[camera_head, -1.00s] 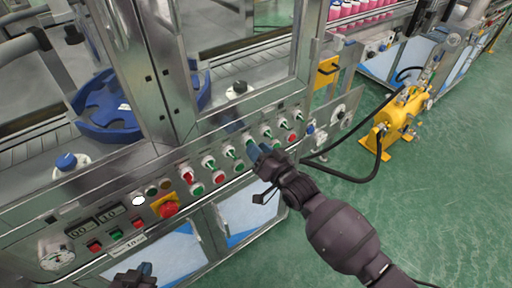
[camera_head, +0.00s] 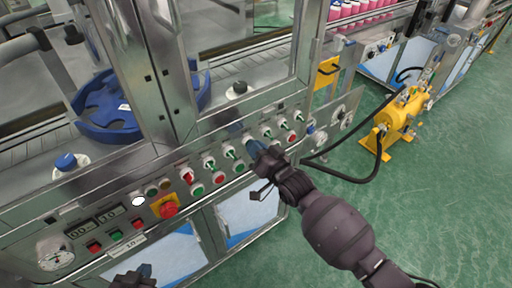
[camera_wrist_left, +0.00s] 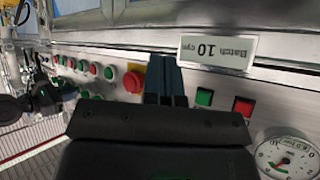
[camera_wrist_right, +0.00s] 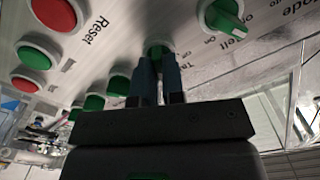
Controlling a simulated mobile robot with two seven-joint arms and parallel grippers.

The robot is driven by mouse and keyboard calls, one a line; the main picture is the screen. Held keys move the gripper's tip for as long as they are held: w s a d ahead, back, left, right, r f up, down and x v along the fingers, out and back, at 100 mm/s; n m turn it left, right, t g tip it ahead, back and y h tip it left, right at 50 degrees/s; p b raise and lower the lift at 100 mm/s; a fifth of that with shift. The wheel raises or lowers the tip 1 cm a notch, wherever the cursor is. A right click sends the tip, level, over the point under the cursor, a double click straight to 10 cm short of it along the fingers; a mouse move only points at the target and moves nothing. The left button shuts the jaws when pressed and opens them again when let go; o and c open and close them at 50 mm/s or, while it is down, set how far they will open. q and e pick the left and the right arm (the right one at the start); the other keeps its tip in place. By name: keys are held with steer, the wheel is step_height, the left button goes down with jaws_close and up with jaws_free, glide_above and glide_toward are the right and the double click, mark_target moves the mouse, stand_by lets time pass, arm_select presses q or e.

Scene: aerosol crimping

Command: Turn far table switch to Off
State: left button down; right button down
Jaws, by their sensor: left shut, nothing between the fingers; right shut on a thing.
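My right gripper (camera_head: 252,148) reaches the machine's control panel from the right. In the right wrist view its blue fingers (camera_wrist_right: 158,72) are shut on a green switch knob (camera_wrist_right: 157,46), with a partly hidden label starting "Ta". The fingers cover most of the knob, so its setting cannot be read. A second green switch (camera_wrist_right: 224,18) with on/off lettering is beside it. My left gripper (camera_head: 143,271) is low at the bottom left; in the left wrist view its fingers (camera_wrist_left: 165,80) are shut and empty before the panel.
Red and green buttons (camera_head: 197,190) and green switches (camera_head: 267,132) crowd the panel around my right gripper. A red emergency stop (camera_head: 168,209) on yellow is nearer my left gripper. A yellow pump unit (camera_head: 402,115) with a black hose stands right on green floor.

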arm_select(q)
steer(key=shift+r, duration=0.15)
arm_select(e)
steer(key=shift+n, duration=0.3)
arm_select(q)
steer(key=shift+a+r+p, duration=0.1)
steer(key=shift+r+p, duration=1.1)
steer(key=shift+p, duration=0.25)
arm_select(e)
steer(key=shift+s+a+n, duration=0.1)
steer(key=shift+a+n, duration=0.05)
steer(key=shift+n, duration=5.45)
arm_select(q)
steer(key=shift+w, duration=0.1)
arm_select(e)
steer(key=c, duration=1.2)
jaws_free()
arm_select(q)
steer(key=shift+s+f, duration=0.1)
steer(key=shift+s, duration=0.2)
arm_select(e)
steer(key=shift+s, duration=0.1)
